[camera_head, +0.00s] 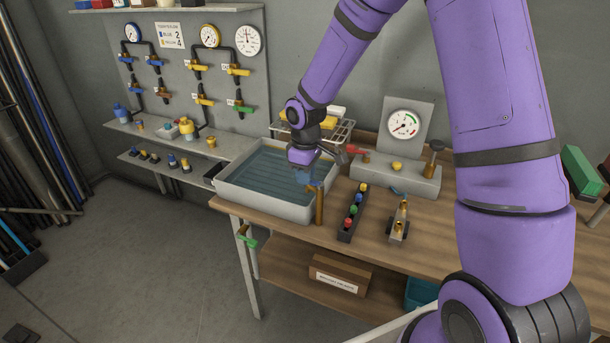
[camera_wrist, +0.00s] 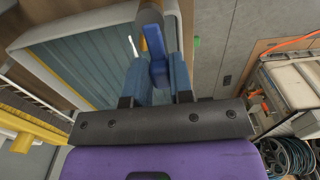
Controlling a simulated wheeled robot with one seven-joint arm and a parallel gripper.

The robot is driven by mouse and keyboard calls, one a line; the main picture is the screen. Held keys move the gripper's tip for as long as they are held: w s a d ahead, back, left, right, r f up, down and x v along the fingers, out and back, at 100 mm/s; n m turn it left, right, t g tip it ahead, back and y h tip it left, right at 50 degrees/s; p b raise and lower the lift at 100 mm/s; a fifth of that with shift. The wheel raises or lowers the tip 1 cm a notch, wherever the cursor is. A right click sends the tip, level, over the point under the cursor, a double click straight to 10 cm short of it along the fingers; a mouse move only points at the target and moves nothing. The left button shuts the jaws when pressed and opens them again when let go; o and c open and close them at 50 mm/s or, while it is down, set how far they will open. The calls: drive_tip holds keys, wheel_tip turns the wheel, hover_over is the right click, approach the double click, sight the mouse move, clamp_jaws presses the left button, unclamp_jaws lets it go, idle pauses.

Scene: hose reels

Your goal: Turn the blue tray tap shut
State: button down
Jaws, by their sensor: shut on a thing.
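The blue tray tap stands at the front right corner of the grey water tray (camera_head: 262,208); its brass-brown post (camera_head: 319,207) is upright. My gripper (camera_head: 306,177) reaches down over the tray's right end to the top of the tap. In the wrist view, my gripper (camera_wrist: 158,82) is shut on the blue tap handle (camera_wrist: 157,62), which sits between the two blue fingers. The handle's lower part and the contact faces are partly hidden by the fingers. In the head view my wrist hides much of the handle.
A rack of coloured knobs (camera_head: 352,212) and a brass valve (camera_head: 398,222) stand right of the tap. A pressure gauge (camera_head: 404,124) stands behind on a grey base with a red lever (camera_head: 357,150). A green-handled tap (camera_head: 247,238) hangs at the bench's front left.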

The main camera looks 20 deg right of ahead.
drive_tip(key=shift+w, duration=0.1)
idle(0.4)
drive_tip(key=c, duration=1)
unclamp_jaws()
drive_tip(key=shift+r, duration=0.1)
wheel_tip(320, 180, up, 11)
drive_tip(key=shift+d, duration=0.1)
drive_tip(key=s+d+r+m+t, duration=0.3)
drive_tip(key=s+r+m, duration=0.2)
drive_tip(key=s+r, duration=0.95)
drive_tip(key=s+d+r+m+t, duration=0.1)
drive_tip(key=s+m, duration=0.1)
drive_tip(key=s, duration=0.6)
drive_tip(key=s+d+r+m+t, duration=0.1)
drive_tip(key=s+r+m, duration=0.1)
drive_tip(key=s, duration=0.5)
drive_tip(key=shift+s+d, duration=0.35)
drive_tip(key=shift+s, duration=0.05)
